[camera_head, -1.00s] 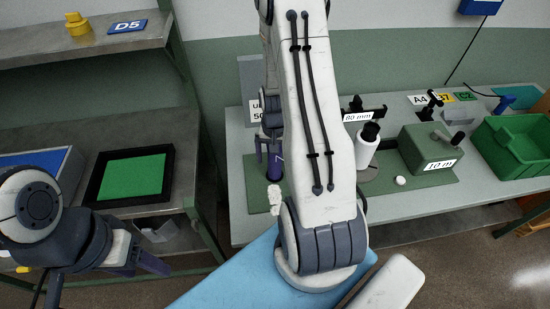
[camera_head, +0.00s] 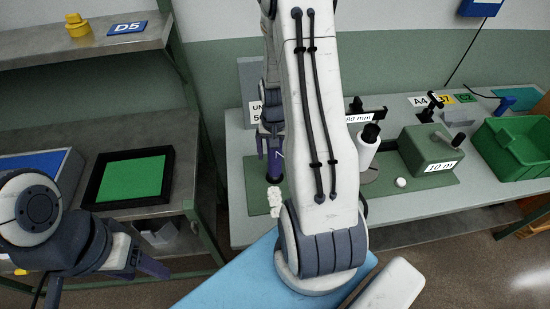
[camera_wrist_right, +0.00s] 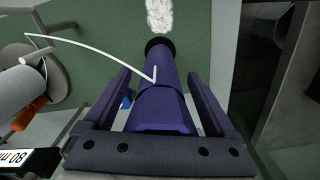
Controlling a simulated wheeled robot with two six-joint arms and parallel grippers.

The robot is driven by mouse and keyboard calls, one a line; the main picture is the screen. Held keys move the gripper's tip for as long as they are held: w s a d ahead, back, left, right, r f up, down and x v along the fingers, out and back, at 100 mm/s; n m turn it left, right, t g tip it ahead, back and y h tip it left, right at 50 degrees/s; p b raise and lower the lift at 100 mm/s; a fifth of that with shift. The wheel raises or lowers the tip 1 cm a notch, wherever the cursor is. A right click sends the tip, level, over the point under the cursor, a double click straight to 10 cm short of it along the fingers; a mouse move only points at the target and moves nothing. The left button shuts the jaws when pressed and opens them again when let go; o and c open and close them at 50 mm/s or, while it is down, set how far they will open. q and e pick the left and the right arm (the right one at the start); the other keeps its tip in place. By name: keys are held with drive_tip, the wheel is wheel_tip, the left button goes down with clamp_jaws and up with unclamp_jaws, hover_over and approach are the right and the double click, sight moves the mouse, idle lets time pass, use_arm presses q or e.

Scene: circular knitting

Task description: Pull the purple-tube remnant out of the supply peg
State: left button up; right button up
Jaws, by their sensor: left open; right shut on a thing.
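The purple-tube remnant (camera_wrist_right: 165,100) is between the fingers of my right gripper (camera_wrist_right: 155,88) in the right wrist view. The gripper is shut on it. In the head view the tube shows small inside the right gripper (camera_head: 272,155), above the green mat, partly hidden by my arm. I cannot make out the supply peg or tell whether the tube still sits on it. My left gripper (camera_head: 150,264) is open and empty at the lower left.
A white fluffy lump (camera_head: 275,203) hangs or lies by the mat's front edge. A white cylinder (camera_head: 367,150), a green box marked 10 m (camera_head: 425,150) and a green bin (camera_head: 520,145) stand to the right. A green-floored tray (camera_head: 95,195) lies on the left table.

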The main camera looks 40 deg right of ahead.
wheel_tip(320, 180, up, 15)
drive_tip(key=shift+f+b, duration=0.1)
drive_tip(key=shift+b, duration=0.9)
drive_tip(key=shift+r+p, duration=0.5)
drive_tip(key=shift+r, duration=0.35)
wheel_tip(320, 180, up, 2)
drive_tip(key=shift+p, duration=1.05)
